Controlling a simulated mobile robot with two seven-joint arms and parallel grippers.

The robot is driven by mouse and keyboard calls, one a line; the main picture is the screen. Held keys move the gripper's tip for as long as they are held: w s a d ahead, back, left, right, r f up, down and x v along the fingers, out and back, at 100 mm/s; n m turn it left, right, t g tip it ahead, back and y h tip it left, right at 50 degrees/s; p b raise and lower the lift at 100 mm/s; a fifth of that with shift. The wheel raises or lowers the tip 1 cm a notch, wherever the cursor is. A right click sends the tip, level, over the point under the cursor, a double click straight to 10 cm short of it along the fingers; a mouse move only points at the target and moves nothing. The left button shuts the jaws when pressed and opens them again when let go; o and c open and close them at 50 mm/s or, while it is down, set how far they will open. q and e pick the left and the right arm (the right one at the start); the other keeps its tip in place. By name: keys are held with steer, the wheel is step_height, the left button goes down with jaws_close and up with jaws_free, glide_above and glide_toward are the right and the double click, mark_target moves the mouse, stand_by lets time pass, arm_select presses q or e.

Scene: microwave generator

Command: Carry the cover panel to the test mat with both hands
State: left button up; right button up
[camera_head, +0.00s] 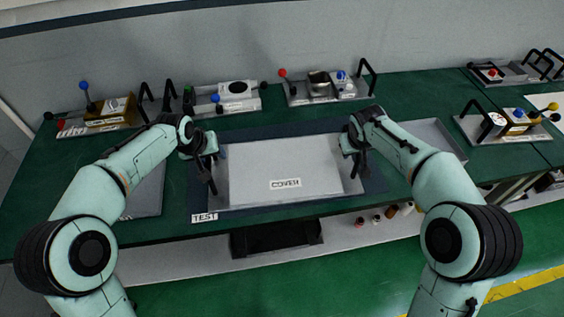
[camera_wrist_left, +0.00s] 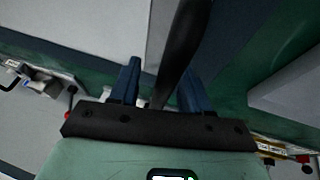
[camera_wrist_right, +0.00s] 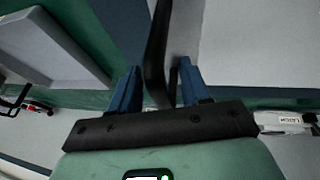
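The light grey cover panel (camera_head: 270,160), labelled COVER, lies over the dark blue test mat (camera_head: 240,212), which is labelled TEST; mat shows around its edges. The panel looks level; I cannot tell whether it touches the mat all over. My left gripper (camera_head: 203,158) is at the panel's left end, with a black handle (camera_wrist_left: 182,45) between its fingers (camera_wrist_left: 157,88). My right gripper (camera_head: 354,153) is at the right end, with a black handle (camera_wrist_right: 157,50) between its fingers (camera_wrist_right: 158,86). Both grippers are open, with gaps between fingers and handles.
A grey tray (camera_head: 437,138) lies right of the mat and a grey plate (camera_head: 146,192) left of it. Several fixtures with coloured knobs stand along the back, including a gold block unit (camera_head: 108,112). Green bench top (camera_head: 400,100) is bare between the right-hand fixtures.

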steer(key=shift+s+r, duration=0.1)
steer(key=shift+r, duration=0.05)
arm_select(q)
steer(key=v, duration=1.2)
arm_select(e)
steer(key=v, duration=1.1)
steer(key=shift+r, duration=0.4)
arm_select(q)
steer(key=shift+a, duration=0.1)
arm_select(e)
steer(key=shift+s+a+f, duration=0.1)
steer(key=shift+s, duration=0.05)
